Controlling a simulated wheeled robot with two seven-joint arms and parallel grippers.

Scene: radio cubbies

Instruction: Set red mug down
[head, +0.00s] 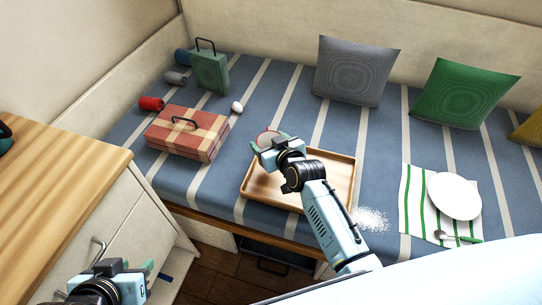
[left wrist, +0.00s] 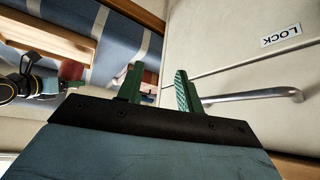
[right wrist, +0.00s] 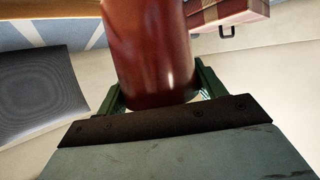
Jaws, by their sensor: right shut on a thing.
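My right gripper (head: 272,147) is shut on the red mug (right wrist: 150,45), which fills the upper middle of the right wrist view between the green fingers. In the head view only part of the mug (head: 268,137) shows past the gripper, over the back left of the wooden tray (head: 341,162). I cannot tell whether the mug touches the tray. The mug also shows in the left wrist view (left wrist: 71,71). My left gripper (head: 146,272) is open and empty beside the white cabinet; its parted fingers show in the left wrist view (left wrist: 159,72).
A red plaid case (head: 190,142) lies left of the tray, with a white egg-like object (head: 237,107) and a green radio-like box (head: 210,73) behind. At right, a white plate (head: 455,196) lies on a striped cloth (head: 415,205). White grains (head: 371,218) lie between cloth and tray.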

